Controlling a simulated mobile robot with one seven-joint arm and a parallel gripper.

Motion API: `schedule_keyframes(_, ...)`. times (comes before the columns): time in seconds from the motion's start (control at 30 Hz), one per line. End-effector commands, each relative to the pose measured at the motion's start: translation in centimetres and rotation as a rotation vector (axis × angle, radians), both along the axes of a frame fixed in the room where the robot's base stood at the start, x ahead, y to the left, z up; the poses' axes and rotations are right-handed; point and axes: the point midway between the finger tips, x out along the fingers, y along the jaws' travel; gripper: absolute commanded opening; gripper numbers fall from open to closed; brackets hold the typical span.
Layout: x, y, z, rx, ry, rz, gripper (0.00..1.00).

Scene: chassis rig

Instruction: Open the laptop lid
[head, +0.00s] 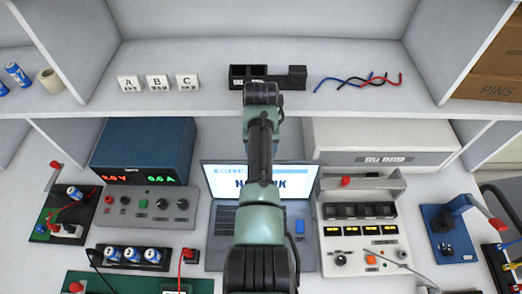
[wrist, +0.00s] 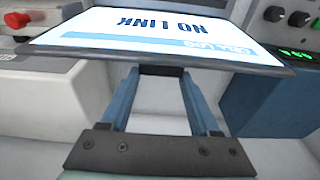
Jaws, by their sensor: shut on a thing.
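The laptop's lid (head: 222,180) stands raised in the middle of the bench, its lit screen reading "NO LINK". The laptop's base (head: 222,222) lies flat in front of it, with the keyboard partly hidden behind my arm. In the wrist view the lid (wrist: 165,28) crosses the top of the picture, its screen upside down. My gripper (wrist: 160,72) has both fingers reaching up to the lid's near edge, and it is shut on the lid there. The exact contact is hidden under the edge.
A blue power supply (head: 146,145) and grey control box (head: 146,206) stand left of the laptop. A switch panel (head: 360,238) with a red-tipped lever stands close on the right. A shelf (head: 215,95) with lettered blocks (head: 157,83) runs above.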

Motion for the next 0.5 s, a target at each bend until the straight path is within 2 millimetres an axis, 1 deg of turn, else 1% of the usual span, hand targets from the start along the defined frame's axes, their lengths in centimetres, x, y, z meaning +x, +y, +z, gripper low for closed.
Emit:
schedule_keyframes(0.03, -0.14, -0.01, -0.43, 0.000, 0.003, 0.000, 0.00)
schedule_keyframes(0.37, -0.23, 0.00, -0.53, 0.000, 0.006, 0.000, 0.00)
schedule_keyframes(0.4, -0.24, -0.01, -0.54, 0.000, 0.006, 0.000, 0.66)
schedule_keyframes(0.47, -0.22, 0.00, -0.49, 0.000, 0.005, 0.000, 0.77)
schedule_keyframes(0.5, -0.20, 0.00, -0.45, 0.000, 0.005, 0.000, 0.84)
